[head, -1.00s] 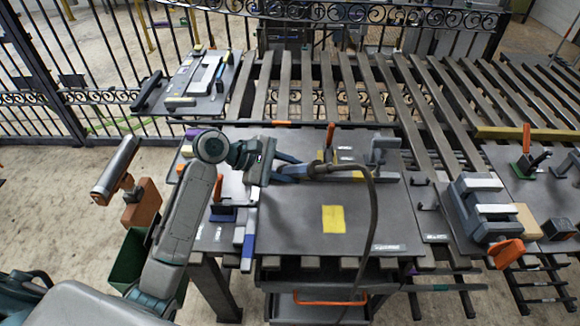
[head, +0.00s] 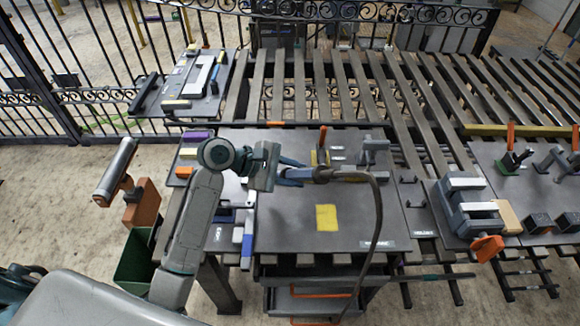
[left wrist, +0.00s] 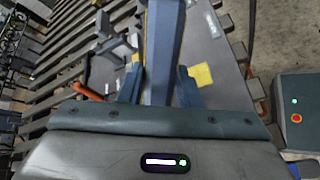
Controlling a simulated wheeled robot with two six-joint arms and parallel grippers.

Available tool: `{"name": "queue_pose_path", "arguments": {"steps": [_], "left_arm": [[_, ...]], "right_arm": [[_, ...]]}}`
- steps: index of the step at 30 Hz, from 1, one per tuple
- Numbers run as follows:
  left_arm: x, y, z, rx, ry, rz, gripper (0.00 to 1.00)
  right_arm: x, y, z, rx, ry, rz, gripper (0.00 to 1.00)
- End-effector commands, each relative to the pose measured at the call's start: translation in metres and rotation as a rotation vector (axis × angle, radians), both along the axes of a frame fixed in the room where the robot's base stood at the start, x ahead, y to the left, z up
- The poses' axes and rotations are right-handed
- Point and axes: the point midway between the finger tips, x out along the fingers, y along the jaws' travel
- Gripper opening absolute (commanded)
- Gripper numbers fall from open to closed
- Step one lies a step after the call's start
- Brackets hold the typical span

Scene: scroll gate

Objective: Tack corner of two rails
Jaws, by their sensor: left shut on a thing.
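My left gripper (head: 290,174) is shut on a blue-grey torch-like tool (head: 322,175) with a thick hose that curves down over the table's front. The tool's blue-grey body (left wrist: 163,50) runs between the fingers in the left wrist view. It is held above the dark work table (head: 285,225), and its tip cannot be made out. An orange-handled clamp (head: 322,140) and a grey clamp (head: 373,150) stand at the table's back. Pale bars lie on the back left tray (head: 203,75); I cannot tell whether these are the rails. My right gripper is not in view.
A yellow square (head: 327,217) lies on the table, with clear surface around it. A green bin (head: 135,258) is at the left. A slatted rack and iron fence are behind.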

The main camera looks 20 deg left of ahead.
Motion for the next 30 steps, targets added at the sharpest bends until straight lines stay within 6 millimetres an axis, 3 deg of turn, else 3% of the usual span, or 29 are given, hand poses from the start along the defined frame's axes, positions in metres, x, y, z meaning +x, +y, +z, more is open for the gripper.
{"name": "queue_pose_path", "arguments": {"steps": [14, 30], "left_arm": [[-0.011, -0.022, 0.027, -0.003, -0.001, 0.000, 0.00], [-0.020, -0.037, 0.038, -0.001, -0.002, 0.000, 0.00]], "right_arm": [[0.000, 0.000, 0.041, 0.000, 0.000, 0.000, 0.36], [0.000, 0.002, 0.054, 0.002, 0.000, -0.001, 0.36]]}}
